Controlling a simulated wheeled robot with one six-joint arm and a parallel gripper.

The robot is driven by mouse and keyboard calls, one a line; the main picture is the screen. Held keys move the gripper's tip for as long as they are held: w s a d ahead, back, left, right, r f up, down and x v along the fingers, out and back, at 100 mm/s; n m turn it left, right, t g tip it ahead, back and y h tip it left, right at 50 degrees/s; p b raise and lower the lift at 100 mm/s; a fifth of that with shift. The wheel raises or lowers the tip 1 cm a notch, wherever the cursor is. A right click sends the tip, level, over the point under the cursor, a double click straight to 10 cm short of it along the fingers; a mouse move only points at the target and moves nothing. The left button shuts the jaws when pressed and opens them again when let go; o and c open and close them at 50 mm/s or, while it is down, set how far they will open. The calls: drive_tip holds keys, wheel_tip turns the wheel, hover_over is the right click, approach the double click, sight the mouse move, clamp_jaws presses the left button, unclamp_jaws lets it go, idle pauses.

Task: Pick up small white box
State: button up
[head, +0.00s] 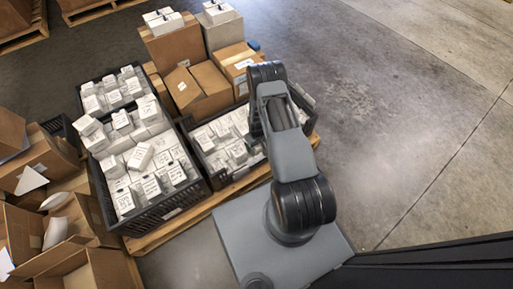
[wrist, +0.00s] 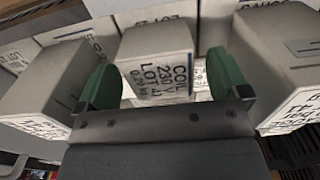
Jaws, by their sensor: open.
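Small white boxes with black print fill the black crates in the head view, among them the right crate (head: 200,132). In the wrist view one small white box (wrist: 157,42), printed "COIL 230V LOT", is between the two green fingertips of my gripper (wrist: 164,80). My gripper is open, with one finger on each side of this box; I cannot tell whether either finger touches it. In the head view my arm hides the gripper and that part of the right crate.
More white boxes (wrist: 275,55) crowd close on both sides. A larger black crate (head: 190,198) of boxes stands left on the wooden pallet (head: 150,240). Cardboard boxes (head: 205,85) stand behind. Open cartons (head: 100,268) lie at left. The concrete floor at right is clear.

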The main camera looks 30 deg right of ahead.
wheel_tip(320, 180, down, 2)
drive_tip(key=shift+f, duration=0.25)
drive_tip(key=shift+c, duration=0.2)
drive_tip(key=c, duration=1.1)
